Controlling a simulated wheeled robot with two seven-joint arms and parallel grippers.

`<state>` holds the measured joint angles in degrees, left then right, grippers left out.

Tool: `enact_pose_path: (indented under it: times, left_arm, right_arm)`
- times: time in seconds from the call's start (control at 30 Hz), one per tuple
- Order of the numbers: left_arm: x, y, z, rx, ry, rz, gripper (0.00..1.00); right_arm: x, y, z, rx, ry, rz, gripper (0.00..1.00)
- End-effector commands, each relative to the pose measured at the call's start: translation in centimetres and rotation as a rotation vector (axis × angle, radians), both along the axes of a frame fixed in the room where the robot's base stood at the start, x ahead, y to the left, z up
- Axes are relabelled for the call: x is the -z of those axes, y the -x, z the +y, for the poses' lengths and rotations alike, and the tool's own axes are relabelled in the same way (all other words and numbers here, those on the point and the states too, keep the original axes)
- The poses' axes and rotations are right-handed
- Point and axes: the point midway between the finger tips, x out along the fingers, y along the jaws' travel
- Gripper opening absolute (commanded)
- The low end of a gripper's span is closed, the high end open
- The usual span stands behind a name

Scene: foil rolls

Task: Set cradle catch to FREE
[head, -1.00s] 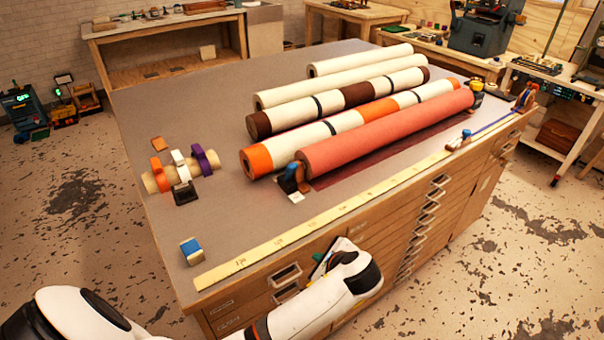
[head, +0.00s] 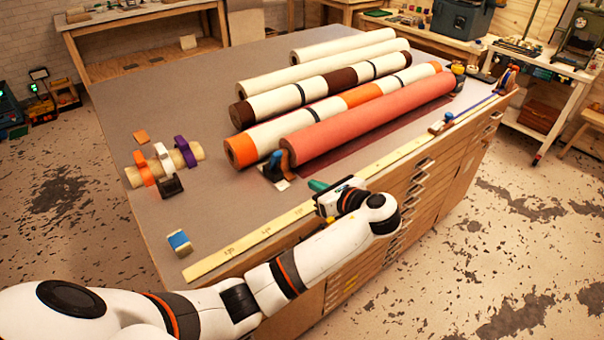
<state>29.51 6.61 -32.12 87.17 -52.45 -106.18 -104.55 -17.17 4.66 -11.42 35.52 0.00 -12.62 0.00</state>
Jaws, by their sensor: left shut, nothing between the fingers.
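The red foil roll (head: 370,122) lies in a cradle on the grey bench top. At its near left end stands a dark blue cradle end piece (head: 271,168) with a small brown-orange part (head: 284,161) against the roll. Which part is the catch, and its setting, I cannot tell. A small white label (head: 282,185) lies in front of it, too small to read. My left gripper (head: 316,187), with green at its tips, is shut and empty over the bench's front edge, right of the end piece and apart from it. My right gripper is out of view.
Several other rolls lie behind the red one, the nearest orange and white (head: 325,112). A yellow ruler strip (head: 250,240) runs along the front edge. A rack with coloured clips (head: 165,165) and a blue-banded block (head: 179,242) sit left. The left bench top is mostly clear.

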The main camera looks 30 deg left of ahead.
Motion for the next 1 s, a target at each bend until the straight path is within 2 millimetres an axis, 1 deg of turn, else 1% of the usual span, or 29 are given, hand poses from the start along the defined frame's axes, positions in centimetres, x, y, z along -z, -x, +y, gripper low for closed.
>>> enact_pose_path:
  times: [0.17, 0.3, 0.47, 0.5, 0.6, 0.73, 1.0]
  left_arm:
    - [0.9, -1.1, 2.9, -0.004, -0.003, 0.003, 0.00]
    - [2.0, -2.2, 5.6, -0.004, -0.003, 0.003, 0.00]
    - [3.1, -3.3, 8.4, -0.004, -0.001, 0.001, 0.00]
    - [2.4, -3.6, 9.0, -0.003, -0.001, -0.002, 0.00]
    - [1.8, -4.1, 10.1, -0.002, 0.001, -0.001, 0.00]
    - [1.5, -4.5, 11.0, -0.001, 0.000, -0.001, 0.00]
    - [1.5, -4.6, 11.3, 0.001, 0.001, -0.001, 0.00]
  right_arm:
    - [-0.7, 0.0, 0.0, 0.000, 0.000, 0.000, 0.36]
    - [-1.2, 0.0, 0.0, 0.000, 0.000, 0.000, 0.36]
    - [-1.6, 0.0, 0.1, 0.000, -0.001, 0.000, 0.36]
    - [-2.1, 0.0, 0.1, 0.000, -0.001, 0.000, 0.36]
    - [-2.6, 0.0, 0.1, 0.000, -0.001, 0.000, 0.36]
    - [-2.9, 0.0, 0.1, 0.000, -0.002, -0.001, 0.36]
    - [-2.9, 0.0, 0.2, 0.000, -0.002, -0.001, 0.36]
